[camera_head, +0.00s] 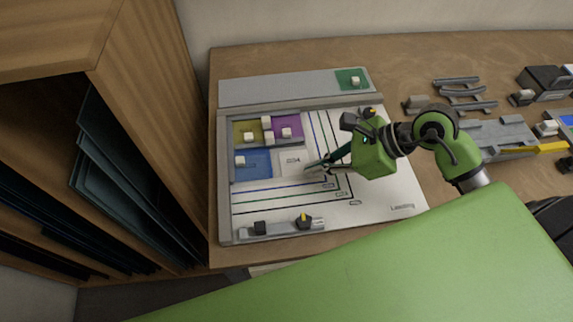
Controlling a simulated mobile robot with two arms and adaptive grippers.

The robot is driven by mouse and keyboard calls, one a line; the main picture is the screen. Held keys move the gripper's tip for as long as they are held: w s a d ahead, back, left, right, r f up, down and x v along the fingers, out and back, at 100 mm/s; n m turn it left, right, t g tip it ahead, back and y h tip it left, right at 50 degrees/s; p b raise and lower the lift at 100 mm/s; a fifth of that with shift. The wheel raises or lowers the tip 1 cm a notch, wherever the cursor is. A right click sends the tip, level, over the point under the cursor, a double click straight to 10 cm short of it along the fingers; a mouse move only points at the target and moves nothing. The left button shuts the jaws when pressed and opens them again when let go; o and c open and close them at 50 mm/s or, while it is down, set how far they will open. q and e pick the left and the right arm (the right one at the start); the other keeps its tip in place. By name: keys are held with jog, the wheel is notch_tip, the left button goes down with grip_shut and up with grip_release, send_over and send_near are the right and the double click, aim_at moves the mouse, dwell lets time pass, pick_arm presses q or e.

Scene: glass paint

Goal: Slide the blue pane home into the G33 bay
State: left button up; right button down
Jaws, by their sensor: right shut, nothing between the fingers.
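The blue pane (257,170) lies flat on the left side of the white board (385,190), with a small white knob on it. It sits below the olive pane (239,137) and left of a pale square with a small printed label (293,160), which is too small to read surely. The G33 bay cannot be told for certain from the lettering. My right gripper (314,171) is shut and empty. Its fingertips are over the board, just right of and below the pale square, apart from the blue pane. My left gripper is not in view.
A purple pane (291,123) lies beside the olive one. A green pane (344,75) rests on the grey strip (270,91) behind. A dark-knobbed bar (282,227) lies along the front edge. Shelves with glass sheets (125,165) stand left; tools and fixtures (460,90) lie right.

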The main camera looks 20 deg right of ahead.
aim_at(273, 174)
jog(key=p+x, duration=0.1)
jog(key=x, duration=0.2)
jog(key=shift+w+a+f, duration=0.1)
jog(key=shift+a, duration=0.2)
jog(key=a, duration=0.1)
jog(key=w+a+p, duration=0.1)
jog(key=shift+w+a+p, duration=0.3)
jog(key=shift+a, duration=0.05)
jog(key=shift+w+a+f, duration=0.15)
jog(key=shift+w+a, duration=0.1)
jog(key=shift+a, duration=0.1)
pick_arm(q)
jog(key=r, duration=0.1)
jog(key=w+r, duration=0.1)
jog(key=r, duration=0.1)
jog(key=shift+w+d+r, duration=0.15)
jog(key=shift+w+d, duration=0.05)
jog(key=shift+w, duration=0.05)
pick_arm(e)
jog(key=shift+s, duration=0.1)
jog(key=shift+w+a+f+b, duration=0.1)
jog(key=shift+w+a+b, duration=0.15)
jog(key=shift+a+b, duration=0.1)
jog(key=shift+w+a, duration=0.2)
jog(key=shift+a, duration=0.1)
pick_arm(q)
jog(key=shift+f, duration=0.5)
